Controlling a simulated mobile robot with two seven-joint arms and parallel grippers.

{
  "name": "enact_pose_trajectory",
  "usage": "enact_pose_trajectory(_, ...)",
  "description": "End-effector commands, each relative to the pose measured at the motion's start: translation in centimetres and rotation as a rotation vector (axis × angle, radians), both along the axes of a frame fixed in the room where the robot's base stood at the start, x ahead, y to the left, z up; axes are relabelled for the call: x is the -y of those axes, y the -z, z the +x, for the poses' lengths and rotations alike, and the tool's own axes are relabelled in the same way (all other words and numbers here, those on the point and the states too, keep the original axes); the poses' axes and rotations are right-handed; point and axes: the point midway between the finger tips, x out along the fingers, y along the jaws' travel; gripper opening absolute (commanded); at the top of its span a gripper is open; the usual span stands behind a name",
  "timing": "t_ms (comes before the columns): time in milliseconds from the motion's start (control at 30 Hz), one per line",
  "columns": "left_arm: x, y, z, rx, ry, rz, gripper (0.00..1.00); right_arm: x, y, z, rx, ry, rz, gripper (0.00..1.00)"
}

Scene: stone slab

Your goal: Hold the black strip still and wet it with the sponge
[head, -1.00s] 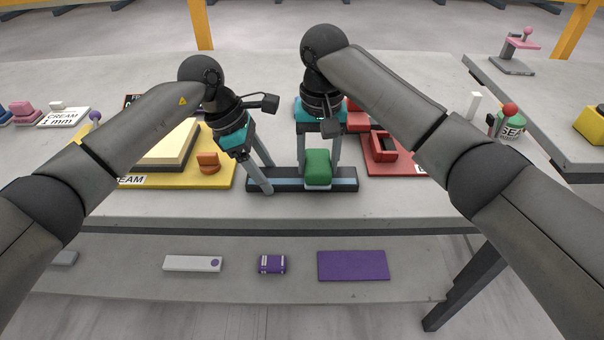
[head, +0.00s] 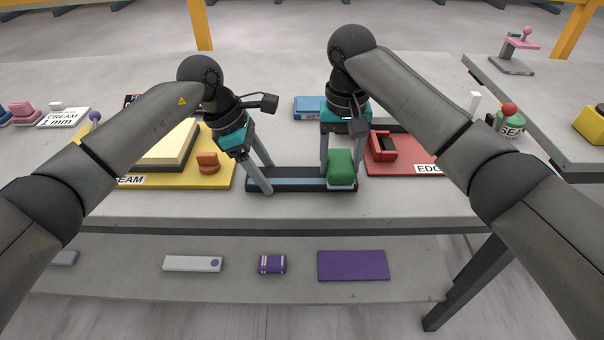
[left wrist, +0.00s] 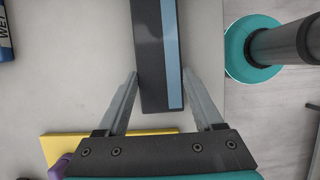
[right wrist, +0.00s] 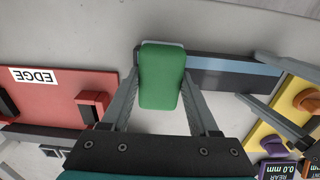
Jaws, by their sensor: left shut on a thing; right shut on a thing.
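The black strip (head: 290,184) lies flat near the slab's front edge, with a pale blue band along its front side; it also shows in the left wrist view (left wrist: 152,60). My left gripper (head: 267,178) is shut on the strip's left end, one finger on each side. My right gripper (head: 341,168) is shut on the green sponge (head: 340,166), which sits at the strip's right end. In the right wrist view the sponge (right wrist: 161,78) covers that end of the strip, so the contact underneath is hidden.
A yellow board (head: 220,172) with a cream block and orange knob lies left of the strip. A red board (head: 415,150) marked EDGE lies close on the right. A blue item (head: 307,106) marked WET is behind. The slab's front edge (head: 290,222) is near.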

Motion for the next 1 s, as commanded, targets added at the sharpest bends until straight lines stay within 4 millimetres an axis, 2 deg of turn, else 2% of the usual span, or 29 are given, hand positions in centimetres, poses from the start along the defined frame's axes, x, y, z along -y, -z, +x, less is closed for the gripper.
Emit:
enact_pose_trajectory(133, 0.1, -0.1, 0.0, 0.001, 0.003, 0.0, 0.0, -1.7, 0.4, -0.2, -0.006, -0.008, 0.007, 0.0)
enact_pose_trajectory(700, 0.4, -0.1, 0.0, 0.002, 0.006, -0.006, 0.0, -4.7, -0.1, -0.2, -0.002, -0.011, 0.012, 0.0)
enact_pose_trajectory(867, 0.3, -0.1, 0.0, 0.002, 0.005, -0.006, 0.0, -4.5, -0.1, -0.1, -0.001, -0.008, 0.011, 0.0)
enact_pose_trajectory(1000, 0.3, -0.1, 0.0, 0.002, 0.004, -0.005, 0.0, -3.6, -0.1, -0.1, 0.0, -0.007, 0.011, 0.0)
